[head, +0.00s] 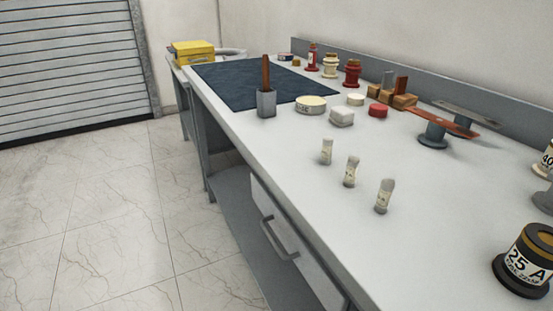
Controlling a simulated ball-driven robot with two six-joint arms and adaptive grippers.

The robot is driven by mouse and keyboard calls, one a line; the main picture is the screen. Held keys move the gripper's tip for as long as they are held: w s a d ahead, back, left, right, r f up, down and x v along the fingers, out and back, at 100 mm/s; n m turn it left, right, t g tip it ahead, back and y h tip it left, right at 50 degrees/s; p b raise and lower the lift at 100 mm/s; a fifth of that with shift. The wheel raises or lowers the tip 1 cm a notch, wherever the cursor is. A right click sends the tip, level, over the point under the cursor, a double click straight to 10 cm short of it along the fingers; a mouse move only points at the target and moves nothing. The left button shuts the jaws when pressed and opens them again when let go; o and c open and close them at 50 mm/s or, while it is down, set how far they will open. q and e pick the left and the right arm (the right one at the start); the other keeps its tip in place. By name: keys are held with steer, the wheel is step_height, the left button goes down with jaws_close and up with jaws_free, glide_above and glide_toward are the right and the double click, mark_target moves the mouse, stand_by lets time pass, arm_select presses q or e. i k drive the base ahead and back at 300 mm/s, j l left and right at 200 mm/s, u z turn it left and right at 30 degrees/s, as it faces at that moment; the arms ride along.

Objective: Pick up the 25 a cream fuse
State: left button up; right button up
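Three small cream fuses stand upright in a row near the front edge of the bench. One is at the left (326,151), one in the middle (350,171) and one, nearest me, at the right (384,195). Their markings are too small to read, so I cannot tell which is the 25 A one. A dark round container (522,262) with a white label reading "25 A" stands at the lower right. Neither of my grippers is in view.
The bench top (300,170) is clear around the fuses. Behind them are a red-brown bar (445,112) on grey posts, wooden blocks (392,98) and a red disc (378,110). A grey holder (266,103) stands by the dark mat (240,82). A "40" container (547,158) is cut off at right.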

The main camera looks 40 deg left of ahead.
mark_target(354, 161)
steer(key=u, duration=0.8)
steer(key=z, duration=0.35)
steer(key=i+j+z, duration=0.1)
steer(key=j+z, duration=0.25)
steer(key=i+j+z, duration=0.1)
steer(key=j+z, duration=0.45)
steer(key=z, duration=0.15)
